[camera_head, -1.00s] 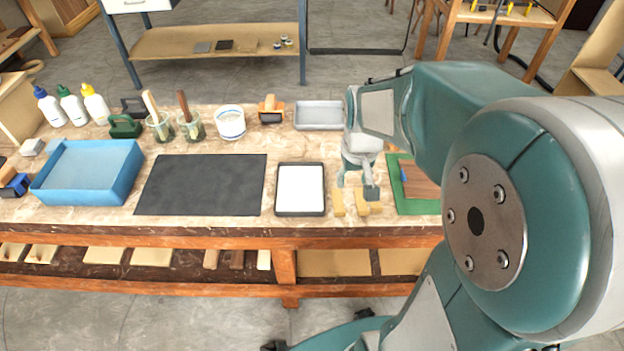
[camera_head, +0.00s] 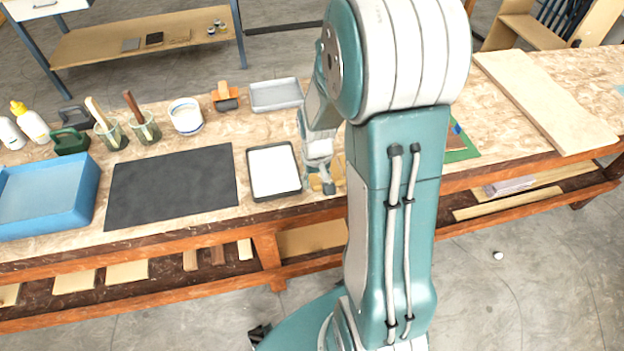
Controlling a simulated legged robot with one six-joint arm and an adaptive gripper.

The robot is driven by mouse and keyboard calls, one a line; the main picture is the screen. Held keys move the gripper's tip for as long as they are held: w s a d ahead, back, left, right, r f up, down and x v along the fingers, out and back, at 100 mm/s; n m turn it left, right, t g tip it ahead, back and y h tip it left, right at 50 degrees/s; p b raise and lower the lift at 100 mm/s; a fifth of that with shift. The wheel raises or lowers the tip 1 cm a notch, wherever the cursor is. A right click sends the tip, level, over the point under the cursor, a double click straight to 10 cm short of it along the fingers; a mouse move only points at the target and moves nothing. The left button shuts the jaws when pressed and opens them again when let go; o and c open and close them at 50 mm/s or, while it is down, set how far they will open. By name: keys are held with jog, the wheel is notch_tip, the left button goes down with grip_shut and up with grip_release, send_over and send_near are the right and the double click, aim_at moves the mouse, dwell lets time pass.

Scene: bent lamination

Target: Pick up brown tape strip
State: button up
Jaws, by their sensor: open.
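I cannot clearly make out a brown tape strip. Small tan pieces (camera_head: 315,184) lie on the table beside and under my gripper (camera_head: 328,186), and I cannot tell whether one of them is the strip. My gripper is open and points down close above the tabletop, just right of the white tray with a dark rim (camera_head: 273,171). Its fingertips are small in view, and I see nothing held. A brown piece (camera_head: 455,136) on a green mat (camera_head: 462,153) shows right of my arm, which hides much of the mat.
A black mat (camera_head: 172,186) and a blue tray (camera_head: 84,199) lie to the left. Behind stand brush jars (camera_head: 146,130), a white bowl (camera_head: 186,117), an orange tool (camera_head: 224,97) and a grey tray (camera_head: 276,95). A long pale board (camera_head: 535,100) lies at the right.

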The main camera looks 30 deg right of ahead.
notch_tip(320, 180, down, 2)
jog(key=shift+s+f, duration=0.15)
jog(key=shift+f, duration=0.05)
jog(key=shift+d+f, duration=0.2)
jog(key=shift+f, duration=0.05)
jog(key=shift+d, duration=0.45)
jog(key=shift+c, duration=1)
jog(key=shift+a, duration=0.5)
jog(key=shift+w+d+r, duration=0.2)
jog(key=shift+d+r, duration=0.05)
jog(key=shift+r, duration=0.5)
jog(key=shift+c, duration=1.1)
jog(key=shift+s+d+r, duration=0.1)
jog(key=shift+s+r, duration=0.05)
jog(key=shift+r, duration=0.45)
jog(key=shift+s+d+r, duration=0.1)
jog(key=shift+r, duration=0.45)
grip_shut()
jog(key=s+d+r, duration=0.3)
jog(key=s+r, duration=0.6)
jog(key=s, duration=0.4)
jog(key=shift+r, duration=0.2)
